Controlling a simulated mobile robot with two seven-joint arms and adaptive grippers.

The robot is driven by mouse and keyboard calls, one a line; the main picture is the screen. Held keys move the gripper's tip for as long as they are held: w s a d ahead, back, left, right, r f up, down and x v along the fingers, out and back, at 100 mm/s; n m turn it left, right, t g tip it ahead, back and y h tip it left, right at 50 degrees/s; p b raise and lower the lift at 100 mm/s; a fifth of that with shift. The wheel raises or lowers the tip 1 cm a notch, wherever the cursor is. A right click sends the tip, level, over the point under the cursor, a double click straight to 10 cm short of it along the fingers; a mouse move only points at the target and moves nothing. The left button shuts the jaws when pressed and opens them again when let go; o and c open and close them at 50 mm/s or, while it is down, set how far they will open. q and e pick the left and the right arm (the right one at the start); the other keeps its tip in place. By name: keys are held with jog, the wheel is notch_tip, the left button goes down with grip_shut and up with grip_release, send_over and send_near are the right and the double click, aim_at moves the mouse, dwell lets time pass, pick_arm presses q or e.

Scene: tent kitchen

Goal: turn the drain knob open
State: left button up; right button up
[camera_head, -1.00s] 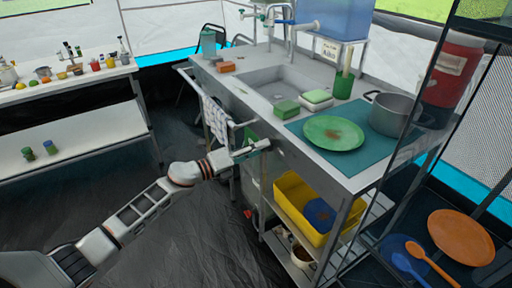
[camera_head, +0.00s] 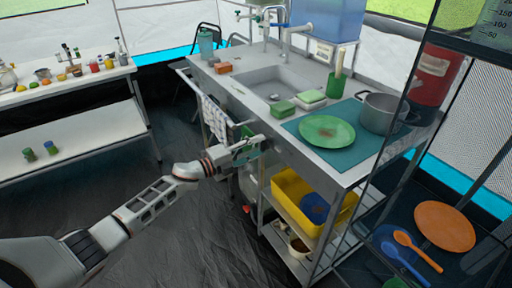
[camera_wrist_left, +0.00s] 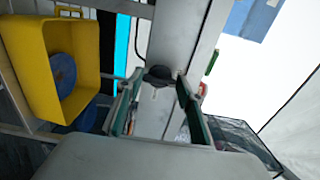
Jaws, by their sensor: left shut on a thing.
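The dark, round drain knob (camera_wrist_left: 158,75) is on the front face of the grey sink unit in the left wrist view. My left gripper (camera_wrist_left: 158,84) has its two green-padded fingers on either side of the knob and is shut on it. In the head view my left gripper (camera_head: 256,146) is at the front panel below the sink basin (camera_head: 262,88). The knob is hidden behind the gripper there. My right gripper is not in view.
A checked towel (camera_head: 214,120) hangs on a rail left of the gripper. A yellow bin (camera_head: 290,192) stands on the shelf below. A green plate (camera_head: 327,131) and a pot (camera_head: 384,113) stand on the counter. The floor at left is clear.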

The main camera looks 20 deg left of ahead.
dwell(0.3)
pick_arm(q)
jog(key=o, duration=1.1)
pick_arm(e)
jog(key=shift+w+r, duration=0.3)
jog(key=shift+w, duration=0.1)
pick_arm(q)
jog(key=v, duration=1.2)
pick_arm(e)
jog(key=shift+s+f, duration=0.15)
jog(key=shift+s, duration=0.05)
